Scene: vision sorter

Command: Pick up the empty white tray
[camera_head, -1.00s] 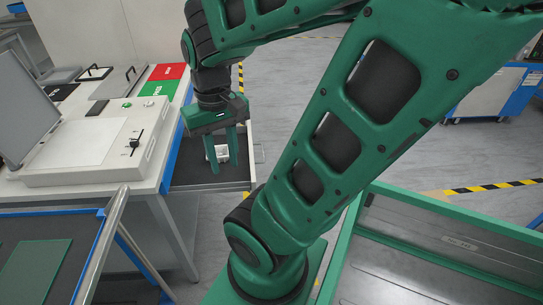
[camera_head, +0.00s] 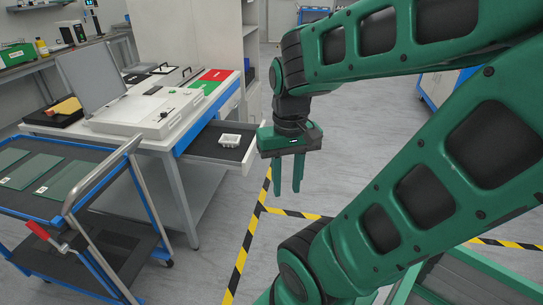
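A small white tray (camera_head: 230,141) lies in the open, dark-lined drawer (camera_head: 207,151) of the white workbench. The tray looks empty, though it is small in view. My gripper (camera_head: 287,190) points down, to the right of the drawer and apart from the tray. Its two green fingers have a gap between them with only floor behind, so it is open and empty.
A blue-edged cart (camera_head: 58,214) with green plates stands at the lower left. On the workbench are a white device (camera_head: 135,118) and red (camera_head: 214,75) and green panels. Clear floor with yellow-black tape (camera_head: 247,239) lies below my gripper.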

